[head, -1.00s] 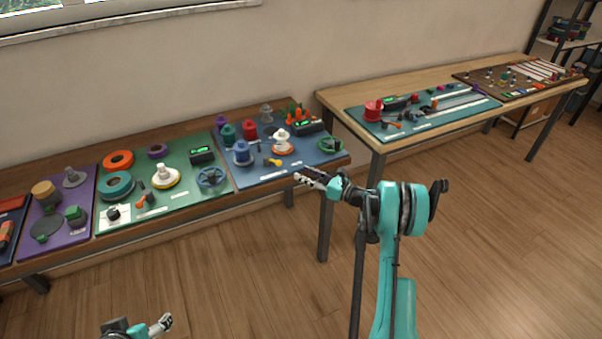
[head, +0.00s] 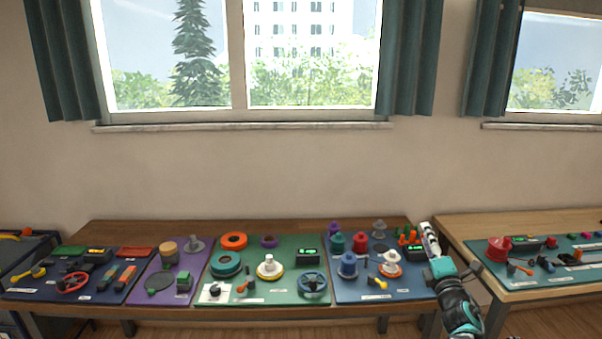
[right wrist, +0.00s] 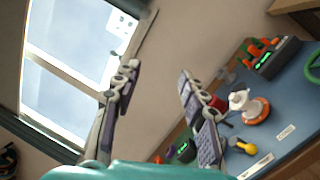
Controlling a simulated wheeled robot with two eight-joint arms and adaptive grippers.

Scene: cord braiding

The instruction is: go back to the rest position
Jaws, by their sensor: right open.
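My right gripper (head: 429,238) is raised in front of the right end of the long dark table (head: 130,230), near the gap to the lighter table. In the right wrist view my right gripper (right wrist: 157,80) has its two fingers spread apart with nothing between them. Behind the fingers in that view are the window, the wall and part of a blue mat (right wrist: 290,150). My left gripper is not in the head view.
The long table carries a green mat (head: 290,245), a purple mat (head: 140,290) and a blue mat (head: 345,292) with spools and small parts. A lighter wooden table (head: 460,228) with a teal mat stands at right. Windows with curtains (head: 410,60) are on the wall behind.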

